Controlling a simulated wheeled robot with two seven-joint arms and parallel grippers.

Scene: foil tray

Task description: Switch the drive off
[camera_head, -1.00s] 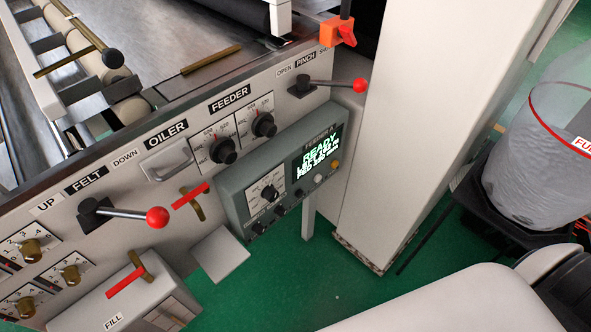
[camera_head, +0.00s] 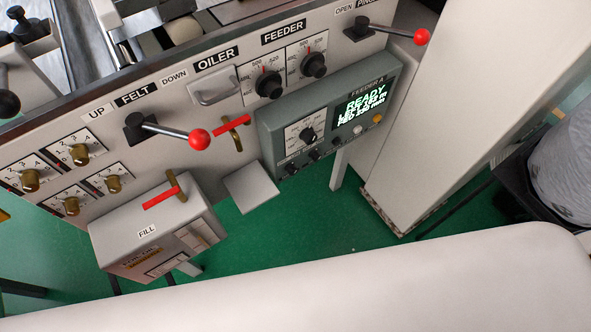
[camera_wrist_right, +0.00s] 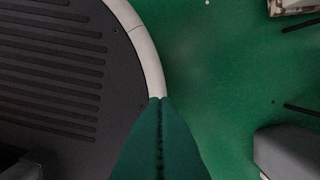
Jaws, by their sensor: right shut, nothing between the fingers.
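A grey control box labelled FEEDER A (camera_head: 272,140) is fixed to the front of the light grey machine panel in the head view. Its lit display (camera_head: 362,106) reads READY, with smaller lines below that are hard to read. A dial knob (camera_head: 306,135) sits left of the display, with several small dark controls under it. A white button (camera_head: 357,130) and an amber one (camera_head: 377,118) lie below the display. I cannot tell which control is the drive's. My right gripper (camera_wrist_right: 159,101) is shut and empty over green floor in the right wrist view. My left gripper is out of view.
Red-knobbed levers stick out at FELT (camera_head: 199,139) and PINCH (camera_head: 421,37). A FILL box (camera_head: 120,245) juts out at lower left. A pale column (camera_head: 440,120) stands right of the control box. Green floor (camera_head: 300,225) is clear below it.

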